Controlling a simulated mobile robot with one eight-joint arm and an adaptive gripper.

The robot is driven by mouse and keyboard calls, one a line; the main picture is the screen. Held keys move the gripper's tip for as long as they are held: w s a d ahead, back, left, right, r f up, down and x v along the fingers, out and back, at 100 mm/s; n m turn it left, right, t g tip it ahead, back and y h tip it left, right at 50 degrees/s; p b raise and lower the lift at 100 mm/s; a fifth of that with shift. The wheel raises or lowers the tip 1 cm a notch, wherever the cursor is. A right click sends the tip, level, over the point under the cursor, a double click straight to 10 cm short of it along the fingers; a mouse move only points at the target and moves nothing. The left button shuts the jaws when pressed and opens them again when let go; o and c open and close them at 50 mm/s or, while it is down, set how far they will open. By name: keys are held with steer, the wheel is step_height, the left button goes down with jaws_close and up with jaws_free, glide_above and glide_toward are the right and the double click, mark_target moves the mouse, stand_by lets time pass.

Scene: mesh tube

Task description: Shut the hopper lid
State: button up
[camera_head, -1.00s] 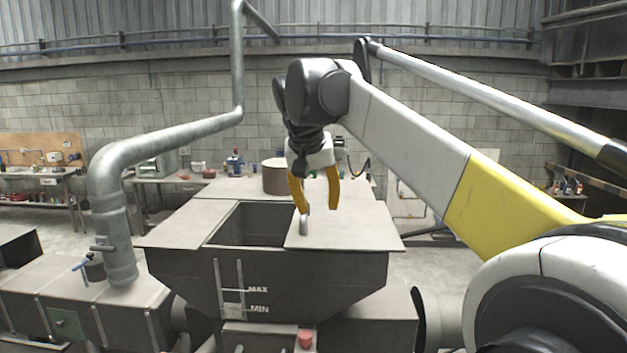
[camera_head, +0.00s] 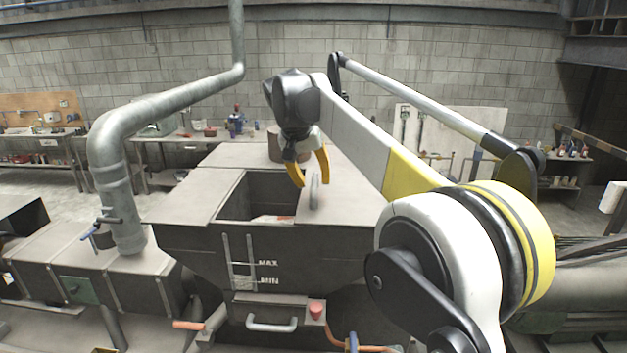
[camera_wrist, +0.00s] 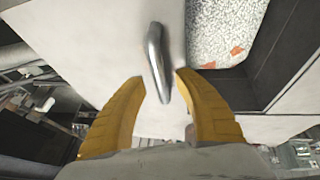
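The hopper lid (camera_head: 349,207) is a flat grey plate on the right part of the hopper top. A dark opening (camera_head: 236,207) shows to its left, so the hopper stands partly open. A metal bar handle (camera_head: 314,194) rises near the lid's left edge. It also shows in the wrist view (camera_wrist: 155,55). My gripper (camera_head: 311,184) has two yellow curved fingers, spread apart at the handle. In the wrist view my gripper (camera_wrist: 160,77) has its fingertips on either side of the handle's near end, with gaps visible. Whether either finger touches it is unclear.
Speckled pale material with orange-red pieces (camera_wrist: 215,35) lies inside the hopper. A fixed grey panel (camera_head: 198,199) borders the opening on the left. A large pipe (camera_head: 113,175) stands farther left.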

steer(key=shift+w+d+f, duration=0.1)
steer(key=shift+w+f, duration=0.1)
steer(key=shift+f, duration=0.3)
jaws_close()
